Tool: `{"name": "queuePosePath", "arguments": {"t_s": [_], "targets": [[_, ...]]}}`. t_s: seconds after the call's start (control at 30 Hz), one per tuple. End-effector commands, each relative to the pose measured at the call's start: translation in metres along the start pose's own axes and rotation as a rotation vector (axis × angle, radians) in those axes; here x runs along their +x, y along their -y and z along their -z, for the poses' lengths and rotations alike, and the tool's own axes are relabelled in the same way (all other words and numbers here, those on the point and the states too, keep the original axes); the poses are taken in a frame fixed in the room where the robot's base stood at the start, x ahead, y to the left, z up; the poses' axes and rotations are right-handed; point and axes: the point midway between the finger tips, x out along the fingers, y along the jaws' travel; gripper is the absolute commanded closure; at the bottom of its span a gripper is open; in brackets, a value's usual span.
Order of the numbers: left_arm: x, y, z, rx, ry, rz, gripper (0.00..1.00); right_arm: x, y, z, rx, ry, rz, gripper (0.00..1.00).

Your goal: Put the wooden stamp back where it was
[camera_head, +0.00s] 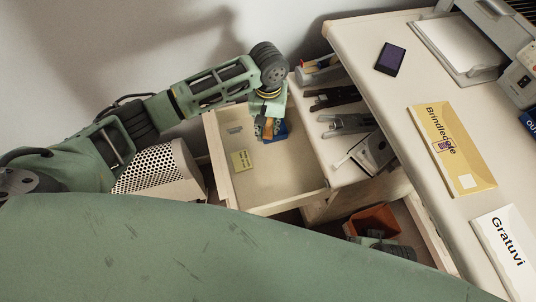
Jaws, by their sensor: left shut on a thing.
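My left gripper (268,127) points down over the open pale drawer (243,205), near its back right part. It is shut on a small tan-orange piece that looks like the wooden stamp (266,132). The fingers hide most of it, and I cannot tell whether it touches the drawer floor. A blue item (281,131) lies in the drawer beside the fingers. Part of my right arm, green and dark, shows low by the lower drawer; its fingertips cannot be made out.
A yellow note (241,161) and a small grey item (235,130) lie in the drawer. Several dark tools stand on the shelf to its right. The desk holds a dark purple pad (390,58), a yellow envelope (466,170) and a printer. An orange-red box (372,221) sits lower.

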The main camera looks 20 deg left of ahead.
Motion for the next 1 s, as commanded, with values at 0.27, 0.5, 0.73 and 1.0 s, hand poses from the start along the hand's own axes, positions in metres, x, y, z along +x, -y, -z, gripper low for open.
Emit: {"name": "queuePosePath", "arguments": {"t_s": [0.27,0.5,0.73,1.0], "targets": [[0.047,0.001,-0.001,0.001,0.002,0.002,0.94,-0.046,-0.003,0.013,0.004,-0.03,-0.005,0.6],[0.064,0.0,-0.001,0.001,0.001,0.001,0.94,-0.069,-0.003,0.016,0.005,-0.04,-0.007,0.6],[0.09,0.0,-0.001,0.001,0.001,0.002,0.94,-0.102,-0.004,0.017,0.007,-0.058,-0.009,0.6],[0.095,0.0,-0.001,0.001,0.001,0.001,0.94,-0.114,-0.005,0.015,0.008,-0.059,-0.01,0.6]]}}
